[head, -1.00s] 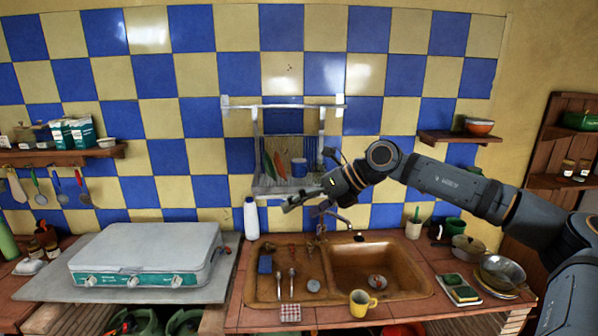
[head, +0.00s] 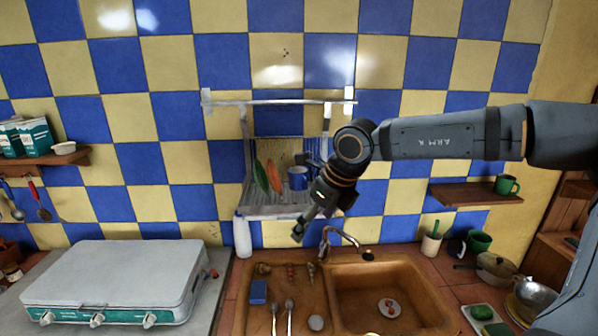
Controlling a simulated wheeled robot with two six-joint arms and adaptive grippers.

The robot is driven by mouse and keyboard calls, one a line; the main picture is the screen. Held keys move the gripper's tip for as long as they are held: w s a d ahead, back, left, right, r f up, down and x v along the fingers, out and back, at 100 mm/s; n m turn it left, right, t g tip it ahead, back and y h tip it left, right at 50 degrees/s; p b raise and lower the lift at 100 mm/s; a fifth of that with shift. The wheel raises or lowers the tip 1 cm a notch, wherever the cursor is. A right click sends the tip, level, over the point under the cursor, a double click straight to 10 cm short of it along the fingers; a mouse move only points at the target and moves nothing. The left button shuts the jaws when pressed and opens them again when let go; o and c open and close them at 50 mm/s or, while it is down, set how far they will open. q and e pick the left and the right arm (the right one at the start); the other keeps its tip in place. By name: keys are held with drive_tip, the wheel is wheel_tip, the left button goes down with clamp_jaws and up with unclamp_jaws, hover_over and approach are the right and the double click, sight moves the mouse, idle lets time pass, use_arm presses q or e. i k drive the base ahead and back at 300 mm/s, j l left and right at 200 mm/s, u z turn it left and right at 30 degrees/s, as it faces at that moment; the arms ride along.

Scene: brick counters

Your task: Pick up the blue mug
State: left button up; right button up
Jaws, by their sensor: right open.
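The blue mug (head: 298,178) stands in the wall-mounted dish rack (head: 270,211), right of an orange plate and a green plate. My right gripper (head: 300,234) comes in from the right and points down and to the left. My left gripper is not in view.
Below are a brown sink (head: 371,293) with a faucet (head: 340,240) and a white bottle (head: 243,237). A grey stove (head: 118,276) stands left. A small shelf (head: 468,194) with a green mug (head: 507,185) is at right. The tiled wall is behind the rack.

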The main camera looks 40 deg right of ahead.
sight(297, 177)
drive_tip(key=i+l, duration=1)
drive_tip(key=l, duration=0.1)
